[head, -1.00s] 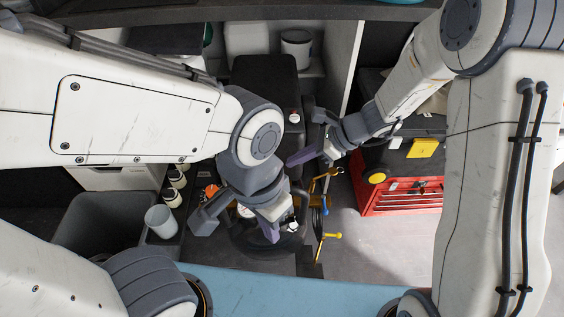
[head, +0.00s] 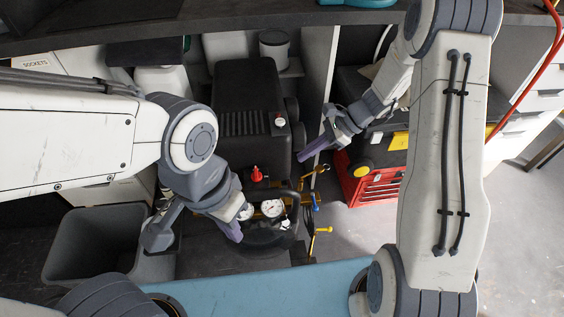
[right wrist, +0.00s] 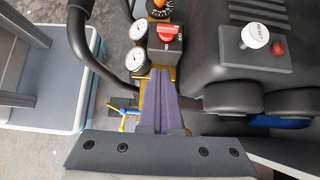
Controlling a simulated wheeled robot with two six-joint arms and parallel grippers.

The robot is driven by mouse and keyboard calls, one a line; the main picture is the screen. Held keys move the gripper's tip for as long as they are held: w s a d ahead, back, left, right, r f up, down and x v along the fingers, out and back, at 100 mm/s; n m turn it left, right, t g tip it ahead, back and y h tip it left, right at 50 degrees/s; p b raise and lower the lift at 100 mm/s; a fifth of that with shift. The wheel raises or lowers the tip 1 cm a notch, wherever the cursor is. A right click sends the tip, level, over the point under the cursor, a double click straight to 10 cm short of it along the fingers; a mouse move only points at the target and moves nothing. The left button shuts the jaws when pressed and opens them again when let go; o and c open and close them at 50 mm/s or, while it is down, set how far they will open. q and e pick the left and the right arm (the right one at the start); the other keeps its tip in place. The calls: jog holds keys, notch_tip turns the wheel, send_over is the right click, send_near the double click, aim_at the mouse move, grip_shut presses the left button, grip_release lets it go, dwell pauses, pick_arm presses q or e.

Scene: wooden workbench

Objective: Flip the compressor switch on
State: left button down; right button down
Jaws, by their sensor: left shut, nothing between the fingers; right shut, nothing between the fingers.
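The black compressor (head: 252,92) stands on the floor under the bench. Its red switch (head: 257,174) sits on top at the near end; it also shows in the right wrist view (right wrist: 170,34) on a grey box with a "0" mark below it. I cannot tell its setting for sure. My right gripper (head: 302,158) is shut and empty, right of the compressor. In the right wrist view its purple fingertips (right wrist: 162,73) point towards the switch box, apart from the switch. My left gripper (head: 236,232) is shut and empty, in front and left of the gauges.
Pressure gauges (head: 273,207) and a black hose or handle lie close to the switch. A white reset button (right wrist: 255,36) and red lamp (right wrist: 279,49) are on the compressor. A red toolbox (head: 372,187) stands right; a grey bin (head: 92,240) stands left.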

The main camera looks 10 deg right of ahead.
aim_at(259, 179)
jog(key=b+x, duration=0.1)
jog(key=x, duration=0.2)
jog(key=a+r+b+x, duration=0.1)
jog(key=x, duration=0.3)
jog(key=b+x, duration=0.1)
jog(key=x, duration=0.3)
jog(key=shift+a+r, duration=0.1)
jog(key=shift+a, duration=0.8)
